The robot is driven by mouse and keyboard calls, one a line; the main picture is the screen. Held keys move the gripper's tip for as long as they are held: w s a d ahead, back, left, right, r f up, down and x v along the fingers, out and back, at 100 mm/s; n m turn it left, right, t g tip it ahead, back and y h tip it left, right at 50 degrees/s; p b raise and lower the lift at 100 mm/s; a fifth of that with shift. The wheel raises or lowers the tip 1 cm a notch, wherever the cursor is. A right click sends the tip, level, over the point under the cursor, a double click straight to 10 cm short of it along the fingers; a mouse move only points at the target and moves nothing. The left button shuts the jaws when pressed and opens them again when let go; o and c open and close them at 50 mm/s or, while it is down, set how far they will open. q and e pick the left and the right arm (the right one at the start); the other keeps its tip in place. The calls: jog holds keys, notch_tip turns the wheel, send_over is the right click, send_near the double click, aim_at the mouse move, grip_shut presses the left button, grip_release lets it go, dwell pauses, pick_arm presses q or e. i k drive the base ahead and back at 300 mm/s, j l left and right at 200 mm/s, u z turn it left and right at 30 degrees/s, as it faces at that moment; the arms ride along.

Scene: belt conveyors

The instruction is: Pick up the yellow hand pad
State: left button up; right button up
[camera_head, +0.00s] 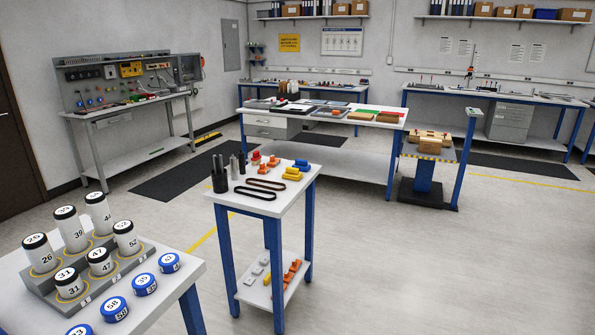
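A small yellow piece (292,174), which looks like the yellow hand pad, lies near the right edge of the small white table (227,194) in the middle of the head view. It is small in the picture, so its exact shape is unclear. Blue pieces (301,164) lie just behind it, and orange pieces (264,168) lie to its left. Neither of my grippers shows in the head view.
Two black belt loops (256,193) and dark upright cylinders (219,175) stand on the same table. A table with numbered white canisters (72,230) and blue round tins (144,284) is at front left. A long workbench (395,125) stands behind. The floor at right is clear.

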aim_at(291, 173)
jog(key=z, duration=2.1)
jog(key=u, duration=2.4)
jog(key=i+l+u, duration=0.6)
jog(key=l+u, duration=0.3)
jog(key=j, duration=0.15)
